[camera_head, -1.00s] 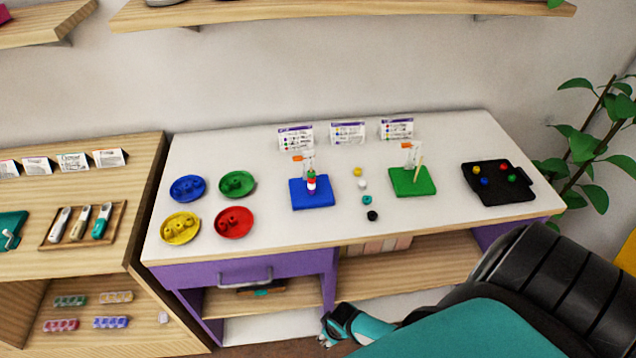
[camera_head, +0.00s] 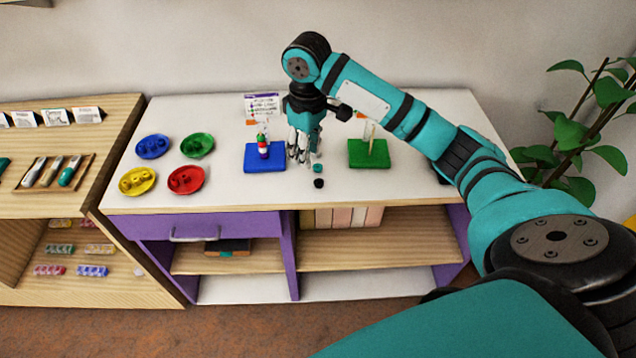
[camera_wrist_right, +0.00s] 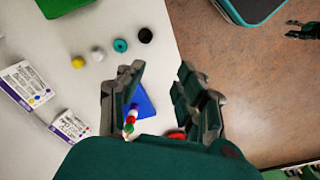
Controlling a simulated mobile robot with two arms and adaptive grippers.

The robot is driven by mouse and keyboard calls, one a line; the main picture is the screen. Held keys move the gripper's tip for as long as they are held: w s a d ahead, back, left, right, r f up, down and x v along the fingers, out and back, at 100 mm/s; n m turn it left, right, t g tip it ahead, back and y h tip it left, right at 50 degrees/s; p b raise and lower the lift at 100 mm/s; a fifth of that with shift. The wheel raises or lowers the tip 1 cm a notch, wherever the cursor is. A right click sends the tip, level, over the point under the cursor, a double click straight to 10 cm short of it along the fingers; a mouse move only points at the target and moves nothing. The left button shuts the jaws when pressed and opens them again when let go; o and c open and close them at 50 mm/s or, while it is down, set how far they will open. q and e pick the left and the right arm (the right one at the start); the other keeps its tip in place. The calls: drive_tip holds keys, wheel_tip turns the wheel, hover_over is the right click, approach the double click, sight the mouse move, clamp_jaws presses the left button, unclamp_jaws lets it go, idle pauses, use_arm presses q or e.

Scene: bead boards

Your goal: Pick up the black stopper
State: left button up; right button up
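The black stopper (camera_head: 319,183) is a small dark cylinder near the front edge of the white table top; it also shows in the right wrist view (camera_wrist_right: 145,35). A teal stopper (camera_head: 317,168) is just behind it. My right gripper (camera_head: 303,158) points down over the table, behind and left of the black stopper, and holds nothing. In the wrist view its fingers (camera_wrist_right: 160,88) are apart, with the black stopper beyond and not between them. A dark gripper-like shape (camera_wrist_right: 304,30) at the wrist view's right edge seems to be my left gripper; its opening is unclear.
A blue board (camera_head: 264,157) with stacked beads stands left of the gripper, a green board (camera_head: 368,153) with a stick right. White (camera_wrist_right: 98,53) and yellow (camera_wrist_right: 78,62) stoppers line up beyond the teal one. Coloured dishes (camera_head: 186,180) sit left. The front strip is clear.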

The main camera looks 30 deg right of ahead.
wheel_tip(320, 180, up, 4)
drive_tip(key=r, duration=0.1)
hover_over(319, 179)
drive_tip(key=m, duration=0.1)
drive_tip(key=f, duration=0.3)
drive_tip(key=f+p, duration=0.1)
drive_tip(key=f, duration=0.6)
drive_tip(key=shift+s+f+p, duration=0.3)
drive_tip(key=shift+s+f, duration=0.05)
drive_tip(key=shift+f, duration=0.05)
drive_tip(key=shift+a+f, duration=0.1)
drive_tip(key=shift+f, duration=0.5)
wheel_tip(319, 179, down, 4)
drive_tip(key=shift+a+f+p, duration=0.15)
drive_tip(key=shift+p, duration=0.55)
drive_tip(key=shift+f, duration=0.45)
use_arm(q)
drive_tip(key=r, duration=0.2)
drive_tip(key=s+r, duration=0.1)
drive_tip(key=shift+d, duration=0.25)
use_arm(e)
drive_tip(key=c, duration=0.5)
use_arm(q)
drive_tip(key=shift+s, duration=0.1)
use_arm(e)
drive_tip(key=shift+c, duration=0.2)
drive_tip(key=shift+r, duration=0.1)
